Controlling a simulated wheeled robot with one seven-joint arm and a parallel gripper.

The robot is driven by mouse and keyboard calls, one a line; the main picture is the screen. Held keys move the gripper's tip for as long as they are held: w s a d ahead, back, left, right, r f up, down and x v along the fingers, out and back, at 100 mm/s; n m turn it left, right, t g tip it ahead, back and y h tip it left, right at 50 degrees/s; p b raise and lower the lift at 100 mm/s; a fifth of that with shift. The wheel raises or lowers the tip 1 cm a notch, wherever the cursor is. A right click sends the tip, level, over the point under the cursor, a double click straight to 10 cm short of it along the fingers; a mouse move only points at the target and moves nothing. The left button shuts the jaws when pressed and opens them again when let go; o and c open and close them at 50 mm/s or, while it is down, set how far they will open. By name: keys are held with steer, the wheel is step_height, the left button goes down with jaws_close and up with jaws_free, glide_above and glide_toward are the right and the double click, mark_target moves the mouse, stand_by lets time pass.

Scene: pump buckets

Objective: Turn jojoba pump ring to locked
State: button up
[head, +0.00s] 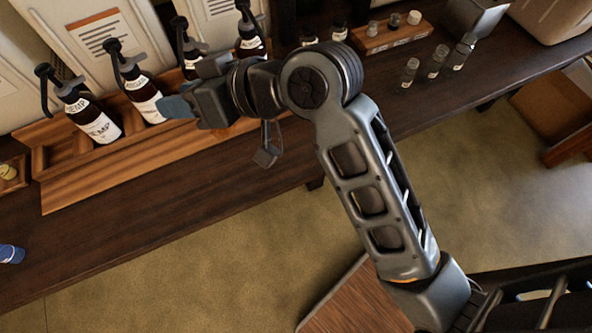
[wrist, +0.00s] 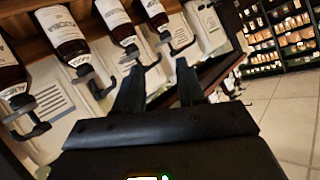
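Several dark pump bottles with white labels and black pump heads stand in a wooden rack (head: 120,170). The leftmost is marked HEMP (head: 100,127); the second bottle (head: 146,98), third bottle (head: 190,66) and fourth bottle (head: 250,44) stand to its right. My gripper (head: 176,106) is in front of the second and third bottles, partly hiding the third. In the wrist view my gripper (wrist: 160,80) has its fingers apart with nothing between them.
Pale containers (head: 95,40) stand behind the rack. Small vials (head: 434,62) and a wooden block with jars (head: 390,36) are on the dark table at right. A blue object (head: 10,254) lies at the left edge. The table front below the rack is clear.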

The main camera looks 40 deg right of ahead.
steer(key=s+d+f+m+t+h+b, duration=0.1)
steer(key=s+f+m+h, duration=0.1)
steer(key=s+f, duration=0.3)
steer(key=s+d+f+m+t+h+b, duration=0.1)
steer(key=s+d+f+m+h, duration=0.1)
steer(key=s, duration=1)
step_height(320, 180, down, 3)
steer(key=shift+s+d+r+m+t+h+b, duration=0.1)
steer(key=shift+s+d+m+t+h+b, duration=0.2)
steer(key=shift+m+h, duration=0.45)
